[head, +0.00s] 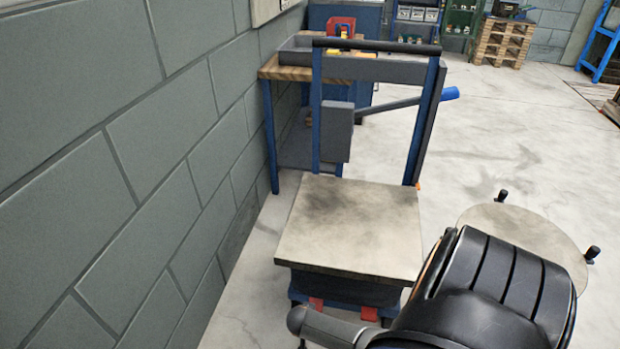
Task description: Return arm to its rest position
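No gripper shows in the head view. A grey lever arm (392,104) with a blue grip (450,93) sits by the blue upright frame (316,110) of a lift trolley. It slants slightly upward to the right, and its grip reaches past the right upright. Its left end is near a grey box (336,132) on the frame; I cannot tell how it is joined. The trolley's beige platform (350,225) is bare.
A grey block wall (150,130) runs along the left, close to the trolley. A wood-topped workbench (283,70) stands behind the frame. Pallets (503,42) and a blue rack (600,45) are farther back.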

